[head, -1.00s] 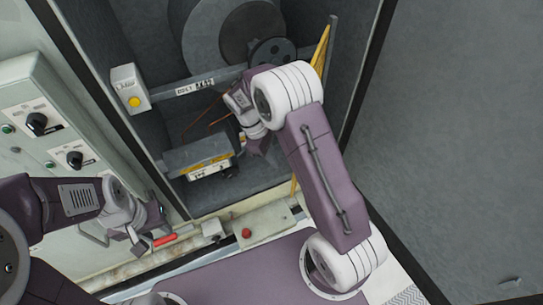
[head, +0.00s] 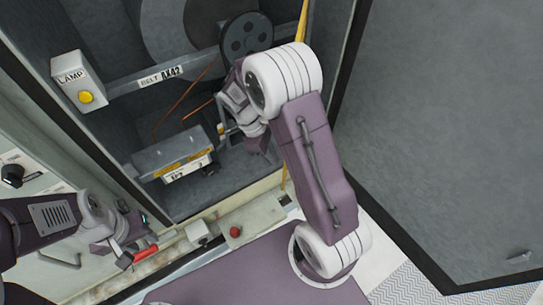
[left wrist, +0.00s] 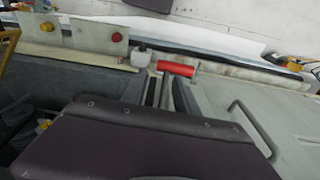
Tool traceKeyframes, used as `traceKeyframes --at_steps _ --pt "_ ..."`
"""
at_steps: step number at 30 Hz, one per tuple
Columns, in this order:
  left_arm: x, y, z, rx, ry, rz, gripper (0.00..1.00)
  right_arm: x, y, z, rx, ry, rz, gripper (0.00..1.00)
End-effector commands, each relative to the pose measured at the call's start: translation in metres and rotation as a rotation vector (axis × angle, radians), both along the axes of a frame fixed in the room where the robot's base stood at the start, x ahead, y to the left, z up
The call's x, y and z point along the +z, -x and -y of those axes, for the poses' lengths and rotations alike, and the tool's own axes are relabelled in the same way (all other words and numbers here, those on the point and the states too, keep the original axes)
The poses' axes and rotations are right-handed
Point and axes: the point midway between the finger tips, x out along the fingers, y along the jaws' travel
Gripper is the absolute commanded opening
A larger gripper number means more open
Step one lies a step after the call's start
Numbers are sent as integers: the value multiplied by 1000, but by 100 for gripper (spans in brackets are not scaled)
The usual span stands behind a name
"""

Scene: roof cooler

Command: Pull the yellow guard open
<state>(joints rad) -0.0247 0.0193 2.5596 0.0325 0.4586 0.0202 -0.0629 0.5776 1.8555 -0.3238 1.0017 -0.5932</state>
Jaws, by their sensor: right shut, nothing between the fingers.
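The yellow guard shows in the head view as a thin yellow bar (head: 303,18) at the top, right of the black pulley, and a short yellow piece low behind my right arm. The arm hides most of it. A yellow frame (left wrist: 8,45), likely part of it, shows at the left edge of the left wrist view. My right gripper (head: 258,143) is shut and empty inside the cabinet, left of the bar and apart from it. My left gripper (head: 128,254) is beside a red handle (head: 146,251) at the cabinet's front; I cannot tell whether it grips the handle.
A pulley (head: 245,36) and a belt-labelled crossbar (head: 150,83) are behind my right gripper. A labelled box (head: 175,153) stands to its left. A lamp box (head: 78,80) is further left. A red button (head: 235,231) sits on the front ledge.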

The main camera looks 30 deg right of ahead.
Motion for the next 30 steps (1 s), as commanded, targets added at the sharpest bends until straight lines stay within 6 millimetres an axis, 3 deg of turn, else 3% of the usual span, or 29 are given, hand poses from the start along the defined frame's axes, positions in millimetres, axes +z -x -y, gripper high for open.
traceKeyframes --at_steps 5,11,21,30 --pt "-1 0 0 0 0 0 36 0 12 12 -1 0 -1 0" --pt "-2 0 0 0 0 0 36 1 38 43 71 0 -2 0" --pt "1 0 0 0 0 0 36 2 77 120 376 -3 -2 0" --pt "11 0 0 0 0 0 36 3 88 181 601 -3 -1 0"
